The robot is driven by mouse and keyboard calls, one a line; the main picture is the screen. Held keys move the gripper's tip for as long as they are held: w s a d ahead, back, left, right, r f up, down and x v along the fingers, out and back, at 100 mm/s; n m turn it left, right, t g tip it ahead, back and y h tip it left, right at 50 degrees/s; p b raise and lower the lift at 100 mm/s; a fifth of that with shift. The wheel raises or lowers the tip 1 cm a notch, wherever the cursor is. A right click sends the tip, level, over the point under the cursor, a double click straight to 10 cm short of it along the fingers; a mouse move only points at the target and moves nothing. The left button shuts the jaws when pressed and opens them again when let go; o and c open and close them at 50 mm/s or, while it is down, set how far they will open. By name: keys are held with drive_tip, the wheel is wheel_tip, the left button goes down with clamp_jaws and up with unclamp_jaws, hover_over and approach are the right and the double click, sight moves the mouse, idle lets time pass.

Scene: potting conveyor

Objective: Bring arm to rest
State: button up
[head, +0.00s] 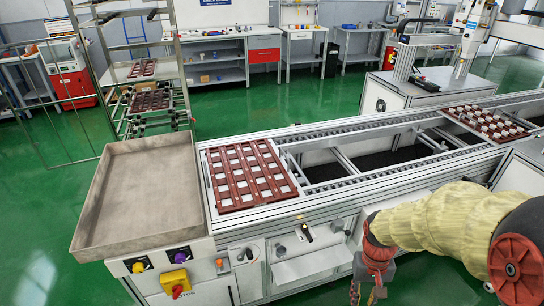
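My arm, with a yellow fabric sleeve, reaches in from the lower right of the head view. Its end with my gripper (371,283) hangs low in front of the conveyor (345,185), apart from the tray on it. The fingers are small and partly cut by the lower picture edge, so I cannot tell whether they are open or shut. No held object is clearly visible.
A brown tray (222,196) with white squares lies on the conveyor's left end. Another filled tray (484,123) is farther right. An empty metal tray table (141,190) stands left, beside a rack (150,70). Green floor (290,105) is clear behind.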

drive_tip(key=s+a+r+t+p, duration=0.1)
drive_tip(key=s+a+r+t, duration=0.2)
drive_tip(key=r, duration=0.9)
drive_tip(key=s+a+r+n+t+p, duration=0.1)
drive_tip(key=s+a+r+t+p, duration=0.1)
drive_tip(key=r, duration=1.1)
drive_tip(key=s+a+t, duration=0.1)
drive_tip(key=s+t, duration=0.1)
drive_tip(key=shift+s+r, duration=0.2)
drive_tip(key=shift+s, duration=0.2)
